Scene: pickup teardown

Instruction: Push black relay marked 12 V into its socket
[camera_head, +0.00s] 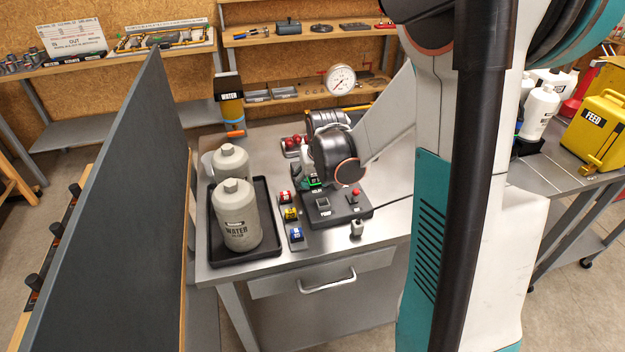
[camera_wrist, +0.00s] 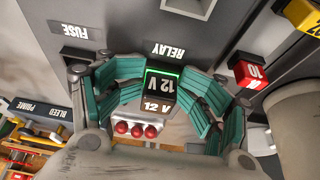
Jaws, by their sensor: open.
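The black relay marked 12 V (camera_wrist: 162,92) is in the middle of the wrist view, at a green-edged spot beside the RELAY label (camera_wrist: 166,50) on the dark grey box (camera_wrist: 130,25). How deep it sits in its socket is hidden. My gripper (camera_wrist: 161,98) is open, with its teal fingers on both sides of the relay. Whether they touch it I cannot tell. In the head view the box (camera_head: 349,213) lies on the steel table, and my gripper (camera_head: 313,181) is at its back left, largely hidden by my wrist.
Red (camera_head: 285,197), yellow (camera_head: 291,214) and blue (camera_head: 296,235) blocks stand left of the box. Two grey water bottles (camera_head: 238,220) stand in a black tray (camera_head: 262,250). A holder with red knobs (camera_wrist: 135,129) is behind the gripper. A dark upright panel (camera_head: 110,200) borders the left.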

